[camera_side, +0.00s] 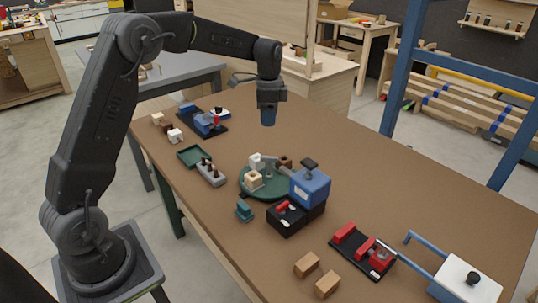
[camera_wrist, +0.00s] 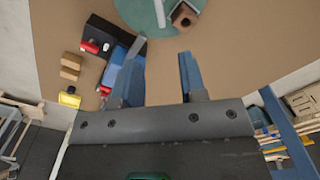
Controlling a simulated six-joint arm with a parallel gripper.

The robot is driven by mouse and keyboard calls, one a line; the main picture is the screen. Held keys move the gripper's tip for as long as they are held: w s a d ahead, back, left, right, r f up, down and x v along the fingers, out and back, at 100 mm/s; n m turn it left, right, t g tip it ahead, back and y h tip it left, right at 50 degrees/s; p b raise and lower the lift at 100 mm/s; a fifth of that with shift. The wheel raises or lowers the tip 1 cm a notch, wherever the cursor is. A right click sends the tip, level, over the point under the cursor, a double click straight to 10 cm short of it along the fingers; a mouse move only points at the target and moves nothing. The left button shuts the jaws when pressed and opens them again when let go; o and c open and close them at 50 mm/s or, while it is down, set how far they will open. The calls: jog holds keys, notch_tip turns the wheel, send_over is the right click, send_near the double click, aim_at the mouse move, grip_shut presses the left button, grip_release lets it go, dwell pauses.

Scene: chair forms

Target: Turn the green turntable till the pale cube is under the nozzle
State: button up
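The green turntable (camera_side: 274,194) lies on the brown table; part of it also shows at the top of the wrist view (camera_wrist: 136,12). A pale cube (camera_side: 253,181) sits on its front left part in the side view. A whitish piece (camera_side: 255,161) and a brown cube (camera_side: 285,161) stand farther back; the brown cube shows a dark hole in the wrist view (camera_wrist: 184,16). A grey nozzle arm (camera_wrist: 136,47) reaches from the blue machine (camera_side: 310,187) over the turntable; what lies under its tip is unclear. My gripper (camera_side: 268,119) is above and behind the turntable, open and empty in the wrist view (camera_wrist: 162,58).
The machine has a black base (camera_side: 296,220) with a red part. A small teal block (camera_side: 244,211) and a grey holder with dark pegs (camera_side: 211,174) stand near the turntable. A red clamp (camera_side: 363,250) and wooden blocks (camera_side: 307,264) are at the front. Table behind the turntable is clear.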

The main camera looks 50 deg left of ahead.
aim_at(269, 157)
notch_tip(269, 157, down, 14)
jog(key=shift+r, duration=0.25)
dwell(0.3)
grip_shut()
dwell(0.4)
